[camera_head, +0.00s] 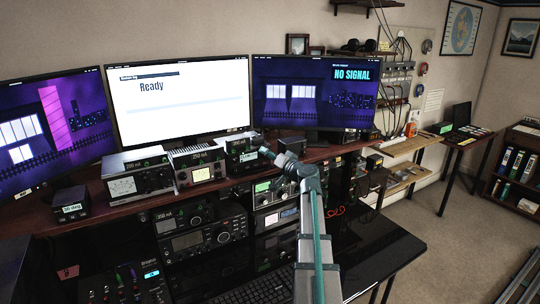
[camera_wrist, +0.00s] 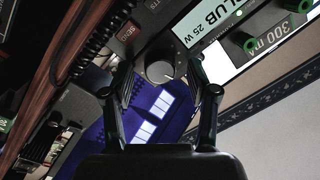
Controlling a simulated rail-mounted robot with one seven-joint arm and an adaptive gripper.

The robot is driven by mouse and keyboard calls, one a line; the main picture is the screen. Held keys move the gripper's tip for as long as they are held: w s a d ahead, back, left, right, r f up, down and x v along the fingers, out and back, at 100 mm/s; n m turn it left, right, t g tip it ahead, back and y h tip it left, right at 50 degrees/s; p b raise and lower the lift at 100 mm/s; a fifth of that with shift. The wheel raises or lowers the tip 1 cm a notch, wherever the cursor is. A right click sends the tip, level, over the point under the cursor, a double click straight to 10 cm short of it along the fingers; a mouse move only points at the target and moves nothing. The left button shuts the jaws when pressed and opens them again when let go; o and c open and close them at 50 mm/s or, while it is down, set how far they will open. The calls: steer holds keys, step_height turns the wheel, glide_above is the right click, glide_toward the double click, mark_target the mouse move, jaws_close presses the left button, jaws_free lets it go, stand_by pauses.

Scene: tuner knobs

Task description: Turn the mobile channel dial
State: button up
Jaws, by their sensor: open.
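A round dark knob (camera_wrist: 165,66) with a white pointer mark sits on a dark radio face in the wrist view. A label reading "CLUB 25 W" (camera_wrist: 218,28) is beside it. No lettering in view names it as the mobile channel dial. My gripper (camera_wrist: 164,82) is open, one finger on either side of the knob. I cannot tell whether the fingers touch it. In the head view my gripper (camera_head: 267,153) is small, beside a box-shaped radio (camera_head: 240,157) on the shelf under the monitors; its front is partly hidden.
Monitors (camera_head: 180,100) rise close behind. More radios (camera_head: 200,240) are stacked below. Open floor (camera_head: 440,240) lies at the right.

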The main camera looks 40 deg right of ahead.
jaws_close()
steer(key=shift+f+m+b, duration=0.15)
steer(key=shift+m+b, duration=0.15)
steer(key=shift+b, duration=0.15)
steer(key=shift+m+b, duration=1.6)
steer(key=shift+m, duration=1.1)
jaws_free()
